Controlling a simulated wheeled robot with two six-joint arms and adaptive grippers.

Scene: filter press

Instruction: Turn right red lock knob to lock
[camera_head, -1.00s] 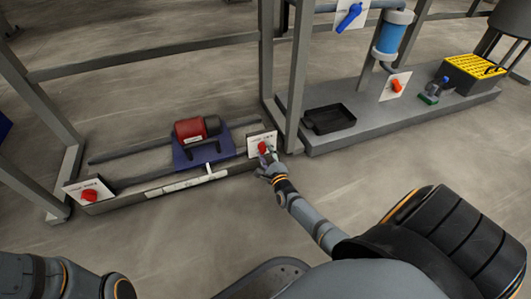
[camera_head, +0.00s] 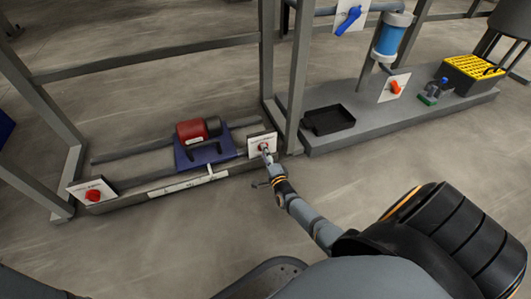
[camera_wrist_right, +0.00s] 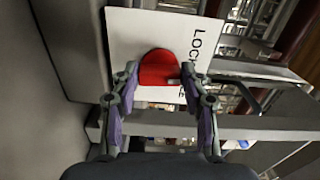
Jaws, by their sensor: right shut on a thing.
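The right red lock knob (camera_head: 264,147) sits on a white plate (camera_head: 257,140) at the right end of the low rail, mostly hidden behind my gripper in the head view. My right gripper (camera_head: 267,157) reaches it from the front. In the right wrist view the red knob (camera_wrist_right: 158,66) lies between the two fingertips of the right gripper (camera_wrist_right: 160,82), which is shut on it. The white plate behind it carries partly hidden lettering, "LOC" and "E". My left gripper is out of view.
A red and black cylinder (camera_head: 198,131) on a blue carriage stands left of the knob. Another red knob (camera_head: 93,195) is at the far left. A frame post (camera_head: 297,80) and a base with a black tray (camera_head: 328,119) stand close right. Open floor lies in front.

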